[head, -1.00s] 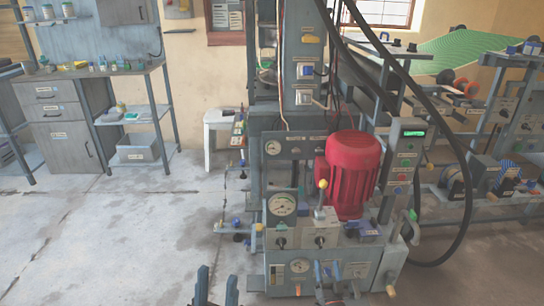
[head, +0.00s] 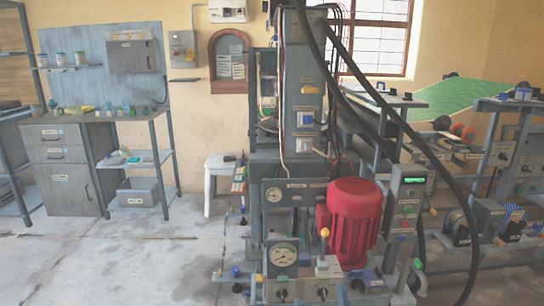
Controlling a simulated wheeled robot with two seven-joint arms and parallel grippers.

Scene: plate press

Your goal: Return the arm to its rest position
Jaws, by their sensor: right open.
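The plate press (head: 297,170) stands in the middle of the head view, with a red motor (head: 350,220) on its right side. A pressure gauge (head: 284,256) and a lever with a yellow knob (head: 324,245) sit on its front, near the bottom of the picture. My right gripper is open, but I can hardly make it out at the bottom edge. My left gripper does not show. I see nothing held.
A workbench (head: 70,170) is at the left. The floor (head: 120,255) at front left is clear.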

